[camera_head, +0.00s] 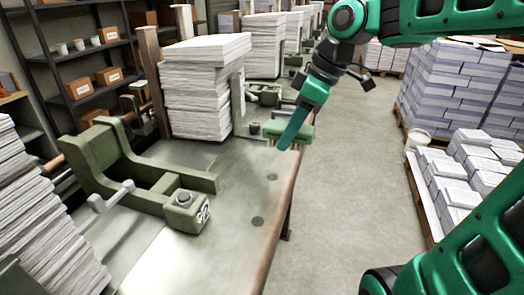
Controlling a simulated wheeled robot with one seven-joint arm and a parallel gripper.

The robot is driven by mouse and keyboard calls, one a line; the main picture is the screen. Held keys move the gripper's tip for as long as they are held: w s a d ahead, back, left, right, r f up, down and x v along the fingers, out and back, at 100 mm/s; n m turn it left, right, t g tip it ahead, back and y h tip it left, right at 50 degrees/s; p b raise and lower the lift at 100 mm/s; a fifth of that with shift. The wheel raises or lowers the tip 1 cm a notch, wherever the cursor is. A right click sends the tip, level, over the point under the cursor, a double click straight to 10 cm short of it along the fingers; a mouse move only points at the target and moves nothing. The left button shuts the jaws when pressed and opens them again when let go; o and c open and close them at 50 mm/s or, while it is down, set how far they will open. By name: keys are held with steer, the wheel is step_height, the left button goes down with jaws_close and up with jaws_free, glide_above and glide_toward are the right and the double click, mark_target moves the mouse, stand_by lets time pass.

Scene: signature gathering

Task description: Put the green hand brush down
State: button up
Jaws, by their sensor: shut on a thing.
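My gripper (291,134) is at the upper middle, at the end of my green arm, pointing down at the right edge of the long grey table (235,235). It is shut on the green hand brush (305,132), a light green block partly hidden behind the gripper's slender teal part. The brush is at the table's right edge, short of the tall paper stacks. I cannot tell whether its underside touches the table top or is just above it.
A green clamp-like machine (130,170) and a tall paper stack (198,95) stand on the table. More paper (40,225) is at the left. Bundles on pallets (455,90) stand at the right.

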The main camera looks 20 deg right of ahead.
steer(key=shift+w+a, duration=0.1)
steer(key=shift+w, duration=0.1)
glide_above(264, 155)
steer(key=s+d, duration=0.1)
step_height(264, 155, down, 7)
steer(key=shift+d, duration=0.15)
steer(key=shift+w+f, duration=0.1)
steer(key=shift+f, duration=1.9)
steer(key=shift+f, duration=0.2)
